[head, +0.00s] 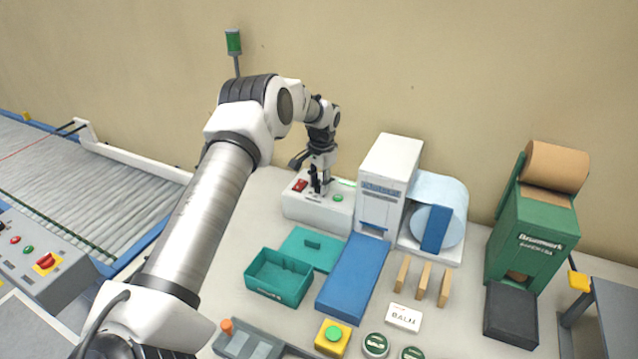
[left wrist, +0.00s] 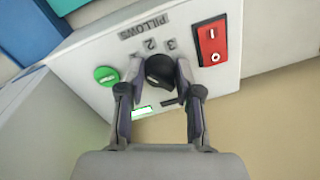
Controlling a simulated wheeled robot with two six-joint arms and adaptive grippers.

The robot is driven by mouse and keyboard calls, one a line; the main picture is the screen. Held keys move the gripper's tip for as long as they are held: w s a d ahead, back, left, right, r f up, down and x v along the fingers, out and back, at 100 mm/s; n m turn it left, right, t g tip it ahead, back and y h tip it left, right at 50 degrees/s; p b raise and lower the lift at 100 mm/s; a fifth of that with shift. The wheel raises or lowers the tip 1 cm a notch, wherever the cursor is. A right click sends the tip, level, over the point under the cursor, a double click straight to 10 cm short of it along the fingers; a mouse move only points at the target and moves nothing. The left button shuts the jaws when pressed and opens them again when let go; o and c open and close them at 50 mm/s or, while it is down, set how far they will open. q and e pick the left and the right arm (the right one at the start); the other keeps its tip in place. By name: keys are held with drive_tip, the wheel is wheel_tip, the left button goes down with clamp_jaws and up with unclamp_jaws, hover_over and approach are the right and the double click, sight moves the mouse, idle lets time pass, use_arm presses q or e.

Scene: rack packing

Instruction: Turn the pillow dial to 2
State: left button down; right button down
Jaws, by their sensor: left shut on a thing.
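The pillow dial (left wrist: 159,70) is a round black knob on the white control box (head: 302,208), whose panel also shows in the left wrist view (left wrist: 85,60). The word PILLOWS and the numerals 2 and 3 are printed beside the dial. My left gripper (head: 319,188) points down at the box, and in the left wrist view its fingers (left wrist: 160,78) are shut on the dial, one on each side. The fingers hide part of the panel, and I cannot tell which number the dial points to. My right gripper is not in view.
A green button (left wrist: 107,75) and a red rocker switch (left wrist: 212,44) flank the dial closely. A tall white machine (head: 386,180) stands right of the box. A teal bin (head: 275,292) and a blue ramp (head: 352,275) are in front. A conveyor (head: 85,185) runs at left.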

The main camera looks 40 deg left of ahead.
use_arm(q)
drive_tip(key=m+b, duration=0.1)
drive_tip(key=m, duration=0.5)
drive_tip(key=shift+s+f+m, duration=0.1)
drive_tip(key=shift+f+m, duration=0.05)
drive_tip(key=shift+m, duration=0.25)
idle(0.3)
drive_tip(key=c, duration=0.9)
unclamp_jaws()
drive_tip(key=shift+o, duration=0.6)
drive_tip(key=shift+w+d, duration=0.1)
drive_tip(key=shift+w, duration=0.15)
wheel_tip(320, 180, up, 12)
drive_tip(key=shift+s+d, duration=0.15)
drive_tip(key=shift+d, duration=0.1)
drive_tip(key=shift+f, duration=0.1)
